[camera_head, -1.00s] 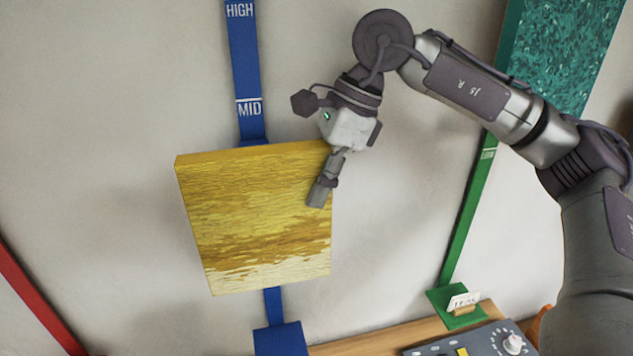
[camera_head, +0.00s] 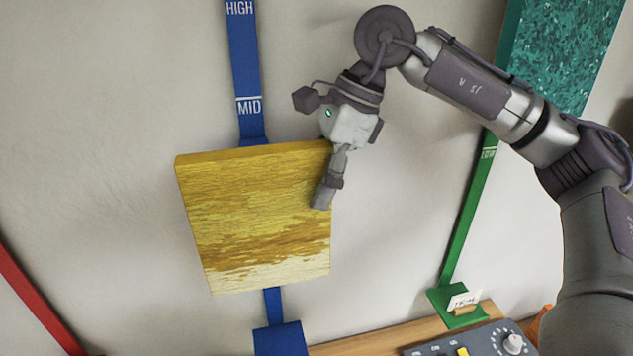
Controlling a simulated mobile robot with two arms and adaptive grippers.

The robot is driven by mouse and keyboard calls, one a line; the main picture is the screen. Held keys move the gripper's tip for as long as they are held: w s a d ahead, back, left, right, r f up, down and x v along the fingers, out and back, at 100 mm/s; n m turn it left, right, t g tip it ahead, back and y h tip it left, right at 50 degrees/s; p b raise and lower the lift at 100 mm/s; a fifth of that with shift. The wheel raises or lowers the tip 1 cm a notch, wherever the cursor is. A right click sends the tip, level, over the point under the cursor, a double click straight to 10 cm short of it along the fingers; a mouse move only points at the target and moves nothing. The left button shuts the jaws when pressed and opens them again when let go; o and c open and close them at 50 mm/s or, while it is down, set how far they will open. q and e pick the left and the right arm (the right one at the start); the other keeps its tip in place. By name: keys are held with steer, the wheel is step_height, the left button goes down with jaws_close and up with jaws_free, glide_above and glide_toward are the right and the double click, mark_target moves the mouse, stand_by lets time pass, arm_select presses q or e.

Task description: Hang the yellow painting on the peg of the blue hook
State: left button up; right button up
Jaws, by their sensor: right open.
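The yellow painting (camera_head: 255,215) is a thick, square canvas with brown and cream bands. It is against the blue strip of the hook (camera_head: 247,70), just below the MID mark, slightly tilted. The peg is hidden behind the painting, so I cannot see how it bears on it. My right gripper (camera_head: 322,195) is at the painting's upper right edge, open, with one finger in front of the canvas face. The other finger is hidden. My left gripper is out of view.
A green strip (camera_head: 466,220) with a teal painting (camera_head: 562,60) above stands to the right. A red strip (camera_head: 35,305) is at the lower left. A wooden surface with a control panel (camera_head: 470,342) is at the bottom right. Bare wall lies between the strips.

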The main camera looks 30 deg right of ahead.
steer(key=v, duration=1.1)
steer(key=shift+r, duration=0.3)
steer(key=shift+d, duration=0.1)
